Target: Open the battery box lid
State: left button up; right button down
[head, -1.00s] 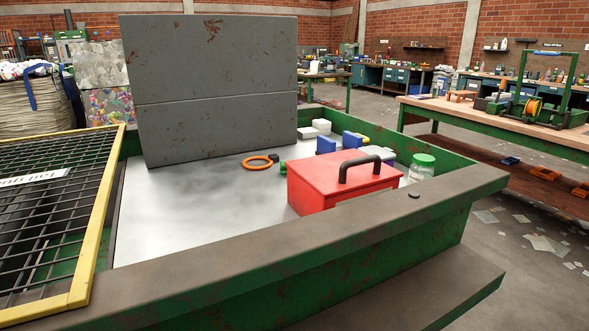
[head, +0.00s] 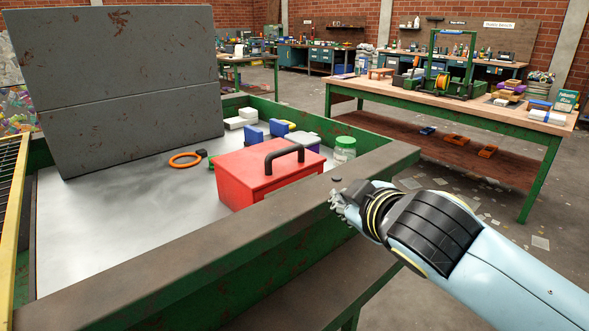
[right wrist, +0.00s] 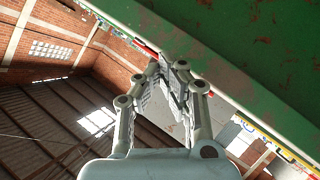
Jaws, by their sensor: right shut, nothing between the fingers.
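The battery box is a red box (head: 238,182) with a black handle (head: 284,151) on top. Its lid looks shut. It stands on the pale sorting surface (head: 110,215), close behind the near green rim. My right gripper (head: 336,203) is at the rim's outer edge, right of the box and apart from it. It is shut and empty. In the right wrist view my right gripper's fingers (right wrist: 174,78) are together below a green, worn metal edge (right wrist: 240,60). The box does not show clearly there. My left gripper is not in view.
A broad rim (head: 180,265) runs between me and the box. A tall grey panel (head: 120,85) stands at the left. The surface left of the box is clear.

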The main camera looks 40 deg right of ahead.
jog(key=w+a+r+n+t+y, duration=0.3)
jog(key=r+n+t, duration=0.2)
jog(key=r, duration=0.5)
jog(key=w+a+r+n+t+y, duration=0.2)
jog(key=w+a+r+n+t, duration=0.25)
jog(key=r, duration=0.55)
jog(key=a+r+n+g+y, duration=0.25)
jog(key=a+n+y, duration=0.45)
jog(key=n+y, duration=0.6)
jog(key=n+g+h, duration=1.1)
jog(key=g+h, duration=0.1)
send_near(289, 171)
jog(key=x, duration=0.6)
jog(key=shift+w+f, duration=0.2)
jog(key=shift+f, duration=0.15)
